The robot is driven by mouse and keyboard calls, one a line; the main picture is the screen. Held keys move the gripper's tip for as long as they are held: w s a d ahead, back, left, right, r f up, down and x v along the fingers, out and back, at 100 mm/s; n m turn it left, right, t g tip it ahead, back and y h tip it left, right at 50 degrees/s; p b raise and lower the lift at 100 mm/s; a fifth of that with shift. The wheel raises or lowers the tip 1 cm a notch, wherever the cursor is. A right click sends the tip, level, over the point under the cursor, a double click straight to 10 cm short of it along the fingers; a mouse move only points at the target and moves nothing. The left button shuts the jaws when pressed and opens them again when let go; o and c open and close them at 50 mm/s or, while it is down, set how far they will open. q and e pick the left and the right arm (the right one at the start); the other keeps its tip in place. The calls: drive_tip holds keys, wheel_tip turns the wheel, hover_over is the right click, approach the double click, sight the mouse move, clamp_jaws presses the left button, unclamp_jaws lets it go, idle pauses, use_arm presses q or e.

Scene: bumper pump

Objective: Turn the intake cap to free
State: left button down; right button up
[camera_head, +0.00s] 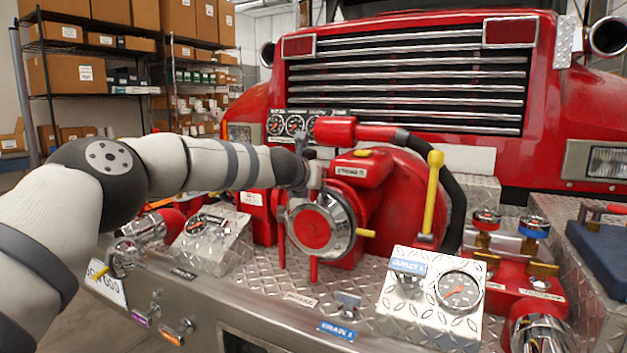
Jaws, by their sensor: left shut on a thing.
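The intake cap (311,230) is a red disc with a chrome rim on the front of the red pump, in the middle of the head view. My left arm reaches in from the left. My left gripper (312,188) is at the cap's upper left edge and is shut on the cap there. Its fingertips are small and partly hidden, so the exact part between them is hard to make out. My right gripper is out of view.
A yellow lever (432,195) stands right of the pump. A gauge panel (433,296) is at front right and another (212,240) at left. Red valve fittings (515,265) sit at far right. The diamond-plate bumper below the cap is mostly open.

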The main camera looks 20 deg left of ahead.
use_arm(q)
drive_tip(key=shift+a, duration=0.15)
drive_tip(key=c, duration=1.5)
unclamp_jaws()
drive_tip(key=shift+f, duration=0.1)
drive_tip(key=v, duration=1.2)
